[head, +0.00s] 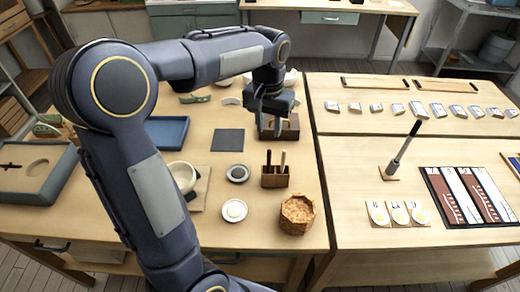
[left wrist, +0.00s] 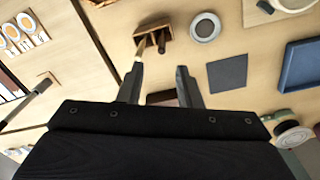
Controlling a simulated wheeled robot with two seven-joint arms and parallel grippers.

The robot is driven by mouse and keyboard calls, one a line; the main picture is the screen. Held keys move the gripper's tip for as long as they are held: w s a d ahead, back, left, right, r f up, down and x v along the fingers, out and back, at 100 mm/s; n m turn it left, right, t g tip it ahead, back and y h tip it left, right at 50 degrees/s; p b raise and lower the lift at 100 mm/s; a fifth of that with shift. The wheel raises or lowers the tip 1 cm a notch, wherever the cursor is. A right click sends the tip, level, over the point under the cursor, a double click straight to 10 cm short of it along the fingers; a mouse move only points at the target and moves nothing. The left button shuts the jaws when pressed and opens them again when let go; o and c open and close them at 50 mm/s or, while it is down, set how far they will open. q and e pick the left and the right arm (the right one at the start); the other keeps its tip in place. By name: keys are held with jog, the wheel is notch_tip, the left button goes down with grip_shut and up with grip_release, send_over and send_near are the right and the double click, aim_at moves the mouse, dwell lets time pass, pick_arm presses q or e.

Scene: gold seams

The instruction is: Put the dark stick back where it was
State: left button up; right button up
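Small upright sticks stand in a wooden holder (head: 275,181) near the table's right edge: a darker one (head: 268,158) and a lighter one (head: 283,158). The holder also shows in the left wrist view (left wrist: 153,29). A thin dark reddish stick (head: 10,167) lies at the grey tray on the far left. A dark rod with a grey lower part (head: 405,146) stands tilted on a small wooden base on the right table. My left gripper (head: 272,122) is above the table, behind the holder, over a dark brown box (head: 291,130). Its fingers (left wrist: 158,88) are apart with nothing visibly held.
A woven basket (head: 297,215), white dish (head: 234,210), dark square mat (head: 228,140), blue tray (head: 168,132) and pale bowl (head: 183,176) share the left table. The grey tray (head: 57,178) is far left. Cards and a striped board (head: 470,195) lie on the right table.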

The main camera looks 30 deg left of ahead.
pick_arm(q)
jog(key=s+d+f+t+h, duration=0.1)
jog(key=s+d+t, duration=0.1)
jog(key=s, duration=0.8)
jog(key=s+d+f+t+h, duration=0.1)
jog(key=s+d, duration=0.4)
jog(key=s, duration=0.6)
jog(key=shift+f+t+h, duration=0.15)
jog(key=shift+t+h, duration=0.55)
jog(key=shift+t, duration=0.5)
